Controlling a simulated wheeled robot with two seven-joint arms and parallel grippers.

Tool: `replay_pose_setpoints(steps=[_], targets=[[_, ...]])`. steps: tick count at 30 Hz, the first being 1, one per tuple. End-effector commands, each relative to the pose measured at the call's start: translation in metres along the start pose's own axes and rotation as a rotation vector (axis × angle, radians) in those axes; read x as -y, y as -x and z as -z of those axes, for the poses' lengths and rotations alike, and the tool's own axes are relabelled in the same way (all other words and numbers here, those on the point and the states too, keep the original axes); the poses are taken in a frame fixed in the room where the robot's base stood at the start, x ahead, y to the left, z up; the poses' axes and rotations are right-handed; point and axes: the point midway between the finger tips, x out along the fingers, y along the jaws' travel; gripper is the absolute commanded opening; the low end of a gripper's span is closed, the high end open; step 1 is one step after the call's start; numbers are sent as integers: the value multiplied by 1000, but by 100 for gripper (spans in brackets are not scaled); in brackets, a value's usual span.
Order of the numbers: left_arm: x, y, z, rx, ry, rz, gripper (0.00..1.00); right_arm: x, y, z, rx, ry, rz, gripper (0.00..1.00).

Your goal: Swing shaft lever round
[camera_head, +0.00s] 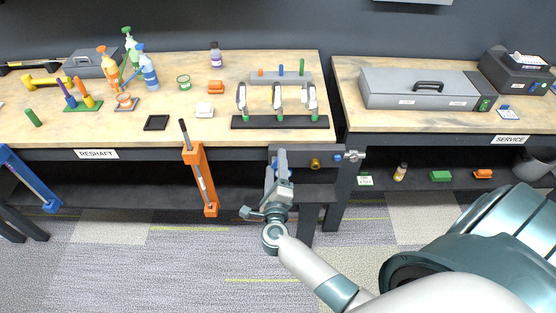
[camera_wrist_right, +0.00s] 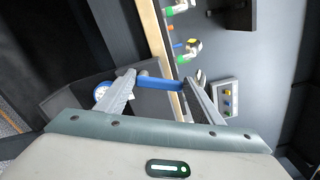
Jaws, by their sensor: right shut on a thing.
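My right gripper (camera_head: 281,160) is in front of the bench's right end, at a dark grey fixture (camera_head: 318,191) on the front edge. In the right wrist view, my right gripper (camera_wrist_right: 160,90) is shut on a blue lever (camera_wrist_right: 158,82), which spans the space between its two fingers. In the head view the fingers mostly hide the lever. A brass-coloured round part (camera_head: 315,163) and a silver clamp screw (camera_head: 354,156) sit on the fixture to the right of the gripper. My left gripper is not in view.
Above the fixture, a black rack (camera_head: 280,122) holds several club heads on the reshaft bench (camera_head: 210,132). An orange stand (camera_head: 200,180) is left of my gripper. A service bench (camera_head: 400,118) with a grey case (camera_head: 420,88) is at right. The floor in front is clear.

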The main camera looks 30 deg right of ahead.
Motion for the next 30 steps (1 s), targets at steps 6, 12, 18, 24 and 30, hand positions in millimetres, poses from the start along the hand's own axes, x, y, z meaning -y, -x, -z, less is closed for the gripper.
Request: replay_pose_setpoints(steps=[6, 12, 18, 24, 30], targets=[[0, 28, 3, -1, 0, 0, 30, 1, 0, -8, -1, 193, -3, 39], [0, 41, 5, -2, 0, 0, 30, -2, 0, -11, 0, 334, -2, 39], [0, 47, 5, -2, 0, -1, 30, -5, 0, -12, 1, 416, -2, 38], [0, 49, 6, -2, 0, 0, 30, -7, 0, -12, 1, 444, -1, 38], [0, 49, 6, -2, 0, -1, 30, -7, 0, -12, 1, 448, -1, 38]])
